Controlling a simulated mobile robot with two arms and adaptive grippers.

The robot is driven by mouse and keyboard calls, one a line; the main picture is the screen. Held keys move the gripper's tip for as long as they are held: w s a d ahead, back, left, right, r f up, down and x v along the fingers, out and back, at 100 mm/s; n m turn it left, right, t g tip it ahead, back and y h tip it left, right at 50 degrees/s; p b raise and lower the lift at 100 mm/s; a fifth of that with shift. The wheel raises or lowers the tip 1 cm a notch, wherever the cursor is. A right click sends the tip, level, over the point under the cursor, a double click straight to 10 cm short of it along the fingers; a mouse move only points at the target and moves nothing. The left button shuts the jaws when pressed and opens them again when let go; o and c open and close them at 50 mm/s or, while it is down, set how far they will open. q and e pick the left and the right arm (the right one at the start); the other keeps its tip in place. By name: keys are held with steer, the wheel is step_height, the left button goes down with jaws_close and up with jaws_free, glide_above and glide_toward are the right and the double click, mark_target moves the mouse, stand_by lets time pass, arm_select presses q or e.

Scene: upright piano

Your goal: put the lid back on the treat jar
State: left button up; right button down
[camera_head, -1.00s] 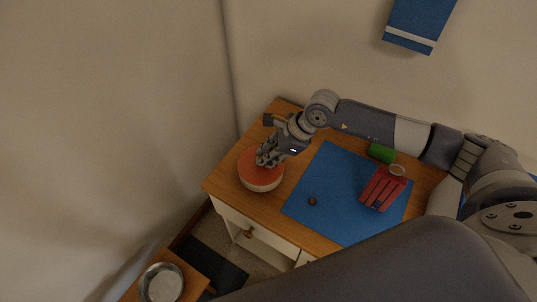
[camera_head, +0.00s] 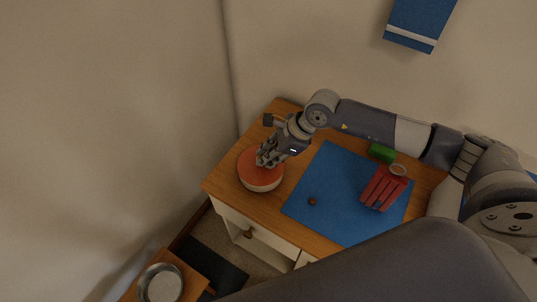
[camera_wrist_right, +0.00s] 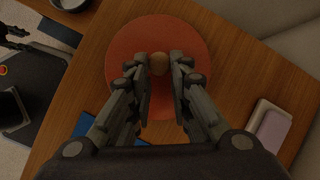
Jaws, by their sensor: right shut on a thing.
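The treat jar (camera_head: 262,186) shows as a pale, low round side under a red-orange lid (camera_head: 248,163) at the left end of the wooden table. The lid appears to rest on the jar, but I cannot tell whether it is fully seated. In the right wrist view the lid (camera_wrist_right: 158,27) is a flat disc with a round wooden knob (camera_wrist_right: 158,63). My right gripper (camera_head: 264,163) is over the lid, its fingers shut on the knob; it also shows in the right wrist view (camera_wrist_right: 160,72). The jar is hidden under the lid there.
A blue mat (camera_head: 335,208) lies right of the jar, with a small dark red ball (camera_head: 312,201), a red slatted object (camera_head: 384,188) and a green object (camera_head: 382,152). A metal bowl (camera_head: 162,284) stands lower left. A pale block (camera_wrist_right: 268,131) lies right in the wrist view.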

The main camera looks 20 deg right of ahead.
stand_by(0.6)
stand_by(0.3)
steer(key=c, duration=1.4)
jaws_free()
steer(key=o, duration=0.5)
step_height(320, 180, up, 7)
steer(key=p, duration=0.3)
steer(key=shift+p, duration=0.3)
